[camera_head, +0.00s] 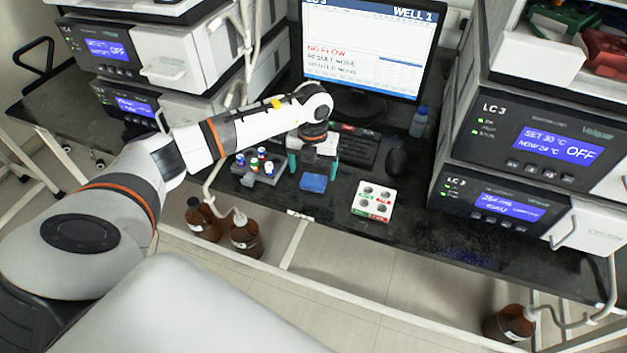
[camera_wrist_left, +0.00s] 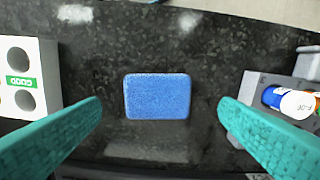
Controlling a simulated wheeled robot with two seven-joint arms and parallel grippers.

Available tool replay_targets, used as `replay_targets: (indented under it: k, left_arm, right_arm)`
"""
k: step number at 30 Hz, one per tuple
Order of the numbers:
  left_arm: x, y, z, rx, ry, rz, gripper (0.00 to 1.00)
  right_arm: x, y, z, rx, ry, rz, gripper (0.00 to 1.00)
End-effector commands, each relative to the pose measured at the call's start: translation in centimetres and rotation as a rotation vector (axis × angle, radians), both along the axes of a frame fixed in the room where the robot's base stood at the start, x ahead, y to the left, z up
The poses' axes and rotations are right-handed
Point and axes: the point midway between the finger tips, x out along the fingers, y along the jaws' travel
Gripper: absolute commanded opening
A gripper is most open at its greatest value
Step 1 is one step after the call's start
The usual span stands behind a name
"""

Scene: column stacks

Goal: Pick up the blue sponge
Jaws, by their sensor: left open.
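The blue sponge (camera_head: 313,183) lies flat on the black bench top, near the front edge. In the left wrist view the sponge (camera_wrist_left: 157,96) is a small blue rectangle in the middle of the picture. My left gripper (camera_head: 312,168) is above and just behind the sponge in the head view. Its teal fingers (camera_wrist_left: 160,125) are wide apart, one on each side of the sponge, with nothing between them touching it. My right gripper is not in these views.
A white block with round holes (camera_head: 374,201) stands to the right of the sponge. A grey rack with capped vials (camera_head: 259,169) stands to the left. A keyboard (camera_head: 352,147), a mouse (camera_head: 397,161) and a monitor (camera_head: 372,45) are behind. Instrument stacks flank both sides.

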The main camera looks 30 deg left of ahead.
Motion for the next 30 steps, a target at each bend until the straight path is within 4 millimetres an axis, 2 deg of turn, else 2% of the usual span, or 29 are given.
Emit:
replay_targets:
  k: [6,15,17,24,30]
  left_arm:
    - [-0.1,-0.3,-3.1,-0.001,0.002,0.000,0.85]
    - [-0.1,-0.3,-3.7,0.000,0.001,-0.001,0.85]
    - [0.0,-0.3,-3.7,0.000,0.001,-0.001,0.76]
    - [0.0,-0.3,-3.6,0.000,0.001,-0.001,0.37]
    - [0.0,-0.3,-3.6,0.000,0.000,-0.001,0.37]
  right_arm:
    - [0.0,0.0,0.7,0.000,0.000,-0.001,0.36]
    - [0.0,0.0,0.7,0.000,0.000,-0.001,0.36]
    - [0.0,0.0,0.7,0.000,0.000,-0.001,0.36]
    - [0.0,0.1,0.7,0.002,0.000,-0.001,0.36]
    - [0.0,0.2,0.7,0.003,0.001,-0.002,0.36]
